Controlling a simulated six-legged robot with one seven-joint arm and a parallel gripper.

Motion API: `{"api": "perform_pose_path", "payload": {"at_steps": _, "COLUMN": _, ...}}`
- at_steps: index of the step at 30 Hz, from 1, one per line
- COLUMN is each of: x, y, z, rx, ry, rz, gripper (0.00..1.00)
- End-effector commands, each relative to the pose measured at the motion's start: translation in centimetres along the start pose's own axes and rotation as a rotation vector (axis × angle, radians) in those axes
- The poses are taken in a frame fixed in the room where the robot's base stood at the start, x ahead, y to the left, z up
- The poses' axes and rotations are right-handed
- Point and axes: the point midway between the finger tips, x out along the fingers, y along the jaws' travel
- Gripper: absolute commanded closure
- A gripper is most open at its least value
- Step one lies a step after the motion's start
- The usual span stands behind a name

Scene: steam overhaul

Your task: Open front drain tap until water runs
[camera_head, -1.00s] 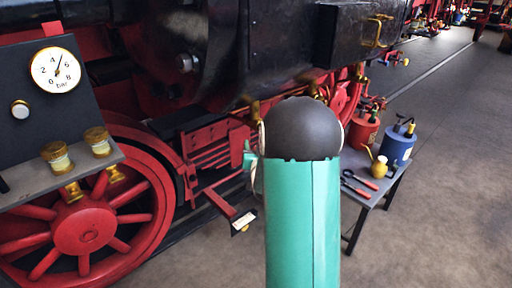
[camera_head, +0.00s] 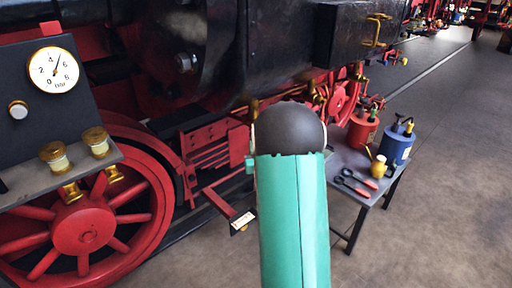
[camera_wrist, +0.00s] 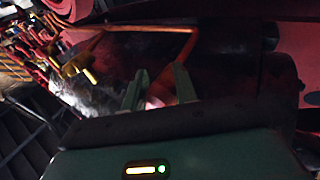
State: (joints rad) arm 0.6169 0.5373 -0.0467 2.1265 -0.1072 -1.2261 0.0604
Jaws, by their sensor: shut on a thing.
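In the wrist view my gripper (camera_wrist: 160,88) shows two green fingers closed on a small orange-red piece (camera_wrist: 157,101), which looks like a tap's handle. The fingers hide much of it, so I cannot tell how far it is turned. A brass tap (camera_wrist: 78,66) is apart from the fingers, to their upper left. In the head view, brass fittings (camera_head: 253,108) show low on the engine beside my green arm, and more brass (camera_head: 314,92) shows to its right. My arm hides the gripper there. I cannot make out running water.
A pressure gauge (camera_head: 54,69) and oil cups (camera_head: 54,157) sit at the left above a red wheel (camera_head: 88,230). A small table (camera_head: 350,208) at the right holds a red can (camera_head: 361,131), a blue can (camera_head: 396,147) and red-handled tools (camera_head: 354,186). Floor at the right is clear.

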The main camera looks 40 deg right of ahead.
Motion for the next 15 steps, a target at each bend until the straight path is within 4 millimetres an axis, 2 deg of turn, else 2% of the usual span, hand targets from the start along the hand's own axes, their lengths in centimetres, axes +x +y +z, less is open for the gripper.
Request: {"api": "perform_pose_path", "payload": {"at_steps": 15, "x": 1.4, "y": 2.1, "z": 1.1, "rx": -0.353, "ry": 0.235, "rz": -0.048, "gripper": 1.00}}
